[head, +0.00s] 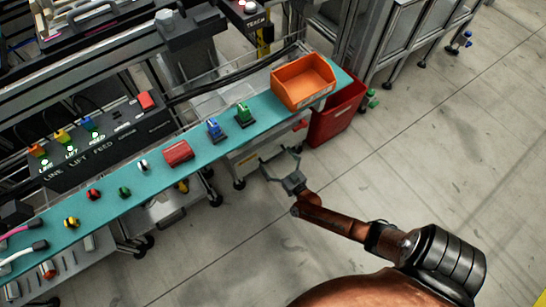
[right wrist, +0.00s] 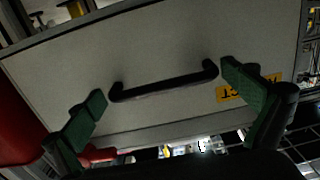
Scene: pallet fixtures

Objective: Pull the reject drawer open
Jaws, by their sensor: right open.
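A pale grey drawer front (right wrist: 150,50) fills most of the right wrist view, with a black bar handle (right wrist: 165,87) across it. A yellow label (right wrist: 232,93) at its right is partly hidden by a finger. In the head view, a pale drawer front (head: 252,150) shows below the bench's edge. My right gripper (head: 280,157) is open just in front of it. In the wrist view, the green finger pads of the gripper (right wrist: 163,85) stand at either end of the handle; I cannot tell whether they touch it. My left gripper is out of view.
The teal bench top (head: 130,181) above carries several small parts and an orange bin (head: 304,82). A red bin (head: 336,114) stands on the floor right of the drawer. The floor (head: 410,150) in front and to the right is clear.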

